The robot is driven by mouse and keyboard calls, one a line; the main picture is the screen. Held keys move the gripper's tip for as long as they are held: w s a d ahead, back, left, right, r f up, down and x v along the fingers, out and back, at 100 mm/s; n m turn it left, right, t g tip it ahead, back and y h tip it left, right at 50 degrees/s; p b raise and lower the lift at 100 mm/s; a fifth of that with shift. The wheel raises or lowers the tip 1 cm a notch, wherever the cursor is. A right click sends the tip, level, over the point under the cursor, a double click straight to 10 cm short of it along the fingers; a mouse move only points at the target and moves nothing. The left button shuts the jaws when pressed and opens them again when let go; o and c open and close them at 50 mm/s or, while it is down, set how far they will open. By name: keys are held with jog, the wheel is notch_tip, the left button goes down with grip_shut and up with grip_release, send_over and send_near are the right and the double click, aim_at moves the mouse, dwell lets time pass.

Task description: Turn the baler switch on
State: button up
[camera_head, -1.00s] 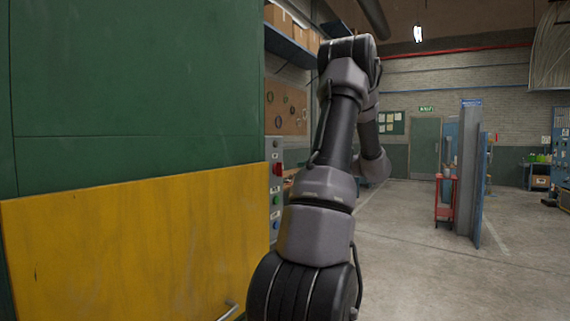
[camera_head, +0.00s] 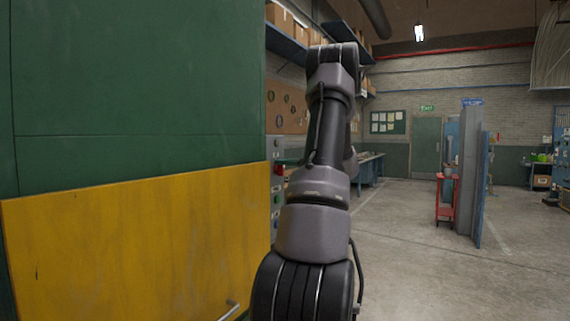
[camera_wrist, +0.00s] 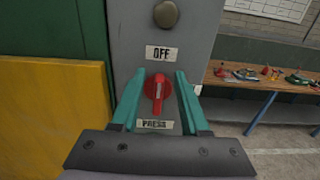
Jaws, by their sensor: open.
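The baler switch is a red rotary knob (camera_wrist: 157,88) on a grey control panel (camera_wrist: 180,38) in the wrist view. Its pale pointer line stands about upright, under an OFF label (camera_wrist: 164,52) and above a PRESS label (camera_wrist: 155,124). My gripper (camera_wrist: 158,80) is open, with a teal finger on either side of the red knob; I cannot tell whether either finger touches it. In the head view my arm hides most of the panel (camera_head: 276,204), and the gripper is hidden.
A dark round button (camera_wrist: 166,14) sits above the OFF label. The green machine body (camera_head: 130,80) with its yellow panel (camera_head: 140,240) stands close on the left. A blue-legged workbench (camera_head: 368,170) is beyond. A red trolley (camera_head: 445,200) and open floor lie right.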

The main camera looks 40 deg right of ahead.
grip_shut()
jog(key=shift+w+d+f+m, duration=0.15)
jog(key=shift+d+f+m, duration=0.3)
jog(key=shift+m, duration=2.5)
jog(key=shift+w+d+f+m, duration=0.2)
jog(key=shift+d+f+m, duration=0.25)
jog(key=shift+m, duration=2.55)
jog(key=shift+w+d+f+m, duration=0.25)
jog(key=shift+f+m, duration=0.35)
jog(key=shift+m, duration=2.35)
jog(key=shift+s, duration=0.1)
